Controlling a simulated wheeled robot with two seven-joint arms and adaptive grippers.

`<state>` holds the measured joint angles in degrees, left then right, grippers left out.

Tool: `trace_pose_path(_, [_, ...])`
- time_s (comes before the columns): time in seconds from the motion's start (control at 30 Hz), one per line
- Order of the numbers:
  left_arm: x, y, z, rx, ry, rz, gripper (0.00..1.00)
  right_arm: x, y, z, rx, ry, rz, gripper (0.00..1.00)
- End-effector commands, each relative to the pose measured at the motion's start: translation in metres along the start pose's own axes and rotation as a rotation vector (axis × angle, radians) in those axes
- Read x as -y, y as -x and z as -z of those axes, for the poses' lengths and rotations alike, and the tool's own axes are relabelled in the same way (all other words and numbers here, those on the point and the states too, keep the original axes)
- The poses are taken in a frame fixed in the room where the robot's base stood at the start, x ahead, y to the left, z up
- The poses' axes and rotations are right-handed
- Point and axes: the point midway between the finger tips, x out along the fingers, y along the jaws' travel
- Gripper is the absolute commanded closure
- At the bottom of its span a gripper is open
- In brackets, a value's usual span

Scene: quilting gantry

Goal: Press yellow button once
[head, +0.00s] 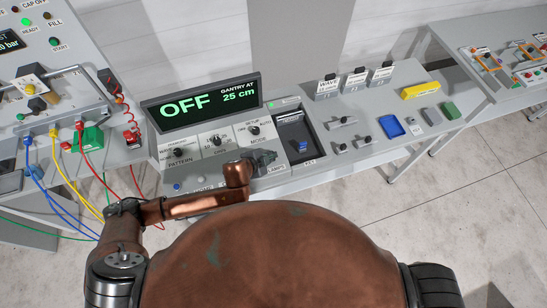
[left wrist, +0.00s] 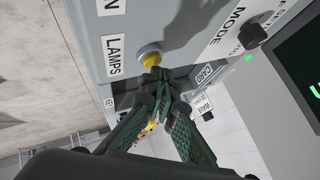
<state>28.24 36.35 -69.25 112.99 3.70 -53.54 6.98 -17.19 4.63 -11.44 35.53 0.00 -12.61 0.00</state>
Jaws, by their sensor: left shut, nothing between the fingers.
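The yellow button (left wrist: 151,58) sits in a pale round collar on the grey console, beside the LAMPS label (left wrist: 115,56) in the left wrist view. My left gripper (left wrist: 157,76) is shut and empty, its dark green fingertips together right at the button and overlapping its edge in the picture. I cannot tell whether they touch it or whether it is pressed in. In the head view my left gripper (head: 268,158) is over the console's front, by the LAMPS label (head: 272,171), and hides the button. My right gripper is not in view.
The display (head: 203,105) reads OFF, gantry at 25 cm. The MODE knob (head: 254,130) and other selector knobs stand behind my gripper. A dark recessed card slot (head: 293,138) is to its right. Cables hang from the panel at left. A yellow block (head: 420,90) lies far right.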

Motion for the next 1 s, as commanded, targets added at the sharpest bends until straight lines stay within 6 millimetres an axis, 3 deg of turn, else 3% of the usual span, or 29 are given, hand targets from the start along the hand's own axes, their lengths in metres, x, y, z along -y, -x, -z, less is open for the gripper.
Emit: trace_pose_path(1.0, [-0.0048, -0.0066, -0.0049, 0.001, 0.001, 0.0, 1.0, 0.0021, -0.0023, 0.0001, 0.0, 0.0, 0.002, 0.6])
